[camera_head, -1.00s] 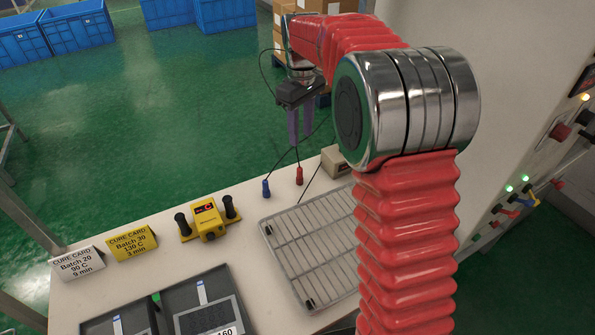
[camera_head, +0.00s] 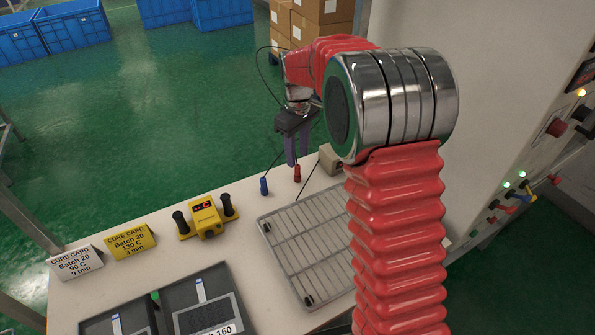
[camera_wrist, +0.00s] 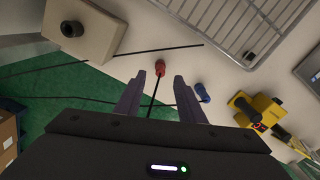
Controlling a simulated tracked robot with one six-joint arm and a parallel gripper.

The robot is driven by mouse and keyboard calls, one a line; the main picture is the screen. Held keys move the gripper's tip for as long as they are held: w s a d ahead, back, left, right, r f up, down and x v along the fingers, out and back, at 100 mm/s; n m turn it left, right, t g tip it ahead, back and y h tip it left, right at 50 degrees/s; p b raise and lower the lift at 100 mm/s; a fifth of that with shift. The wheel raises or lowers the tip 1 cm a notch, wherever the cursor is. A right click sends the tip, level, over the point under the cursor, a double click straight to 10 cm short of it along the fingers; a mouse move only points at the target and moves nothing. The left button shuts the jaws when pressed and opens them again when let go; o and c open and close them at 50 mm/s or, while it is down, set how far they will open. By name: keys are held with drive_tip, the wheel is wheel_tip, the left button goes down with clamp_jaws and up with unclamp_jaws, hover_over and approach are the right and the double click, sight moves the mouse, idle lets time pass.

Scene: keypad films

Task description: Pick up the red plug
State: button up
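The red plug (camera_head: 297,173) stands on the white bench near its far edge, with a black cable at it. It also shows in the wrist view (camera_wrist: 160,68), just beyond and between my fingertips. The blue plug (camera_head: 264,186) stands to its left in the head view, and at the right in the wrist view (camera_wrist: 203,92). My gripper (camera_head: 297,163) is over the far edge of the bench, pointing down, close above the red plug. In the wrist view its two purple fingers (camera_wrist: 160,78) are apart with nothing held between them.
A beige box (camera_wrist: 85,28) with a black knob and thin rod stands beside the red plug. A wire rack (camera_head: 310,243), a yellow device (camera_head: 207,219) with black handles, cure cards (camera_head: 131,241) and dark trays (camera_head: 205,300) occupy the bench. Blue crates (camera_head: 72,26) stand on the floor.

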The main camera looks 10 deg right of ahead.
sight(297, 165)
drive_tip(key=shift+f, duration=0.1)
drive_tip(key=shift+f, duration=2.55)
drive_tip(key=shift+c, duration=0.2)
clamp_jaws()
